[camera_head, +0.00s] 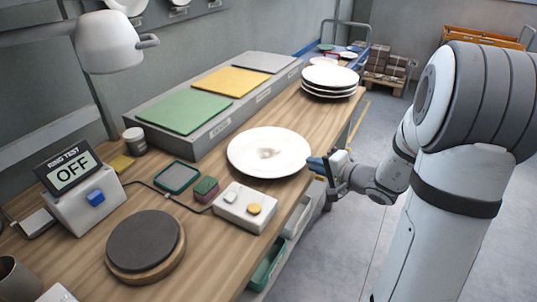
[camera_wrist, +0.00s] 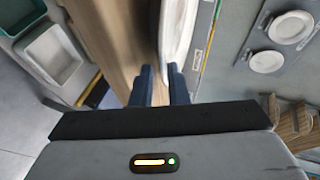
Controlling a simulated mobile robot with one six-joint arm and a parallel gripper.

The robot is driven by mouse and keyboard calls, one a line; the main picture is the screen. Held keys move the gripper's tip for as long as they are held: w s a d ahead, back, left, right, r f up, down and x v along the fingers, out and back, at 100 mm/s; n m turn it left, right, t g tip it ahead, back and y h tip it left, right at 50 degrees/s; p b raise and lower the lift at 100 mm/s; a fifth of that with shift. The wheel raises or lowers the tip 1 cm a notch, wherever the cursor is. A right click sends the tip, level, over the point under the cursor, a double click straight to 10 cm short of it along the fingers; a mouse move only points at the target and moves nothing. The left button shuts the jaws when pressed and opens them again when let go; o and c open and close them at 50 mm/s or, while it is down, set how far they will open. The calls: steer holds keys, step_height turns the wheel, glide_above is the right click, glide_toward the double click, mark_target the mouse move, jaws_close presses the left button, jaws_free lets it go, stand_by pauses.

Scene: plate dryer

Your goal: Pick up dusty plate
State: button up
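The dusty plate (camera_head: 268,152) is white and round with a grey-brown smudge in its middle. It appears to lie flat on the wooden bench (camera_head: 225,232), near the right edge. My gripper (camera_head: 312,164) is at the plate's right rim, its blue fingertips beside or just at the rim. In the wrist view the two dark blue fingers (camera_wrist: 161,80) stand apart with a narrow gap. The plate (camera_wrist: 178,28) shows there edge-on, ahead of the gap and the right finger. Whether the rim is between the fingers or touches one is unclear.
A stack of white plates (camera_head: 330,80) stands further back. A grey platform with green (camera_head: 185,111) and yellow pads runs behind the plate.

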mark_target(303, 160)
steer(key=x, duration=0.5)
steer(key=shift+a+p, duration=0.1)
steer(key=shift+p, duration=0.25)
steer(key=shift+c, duration=0.3)
jaws_close()
steer(key=shift+r, duration=0.1)
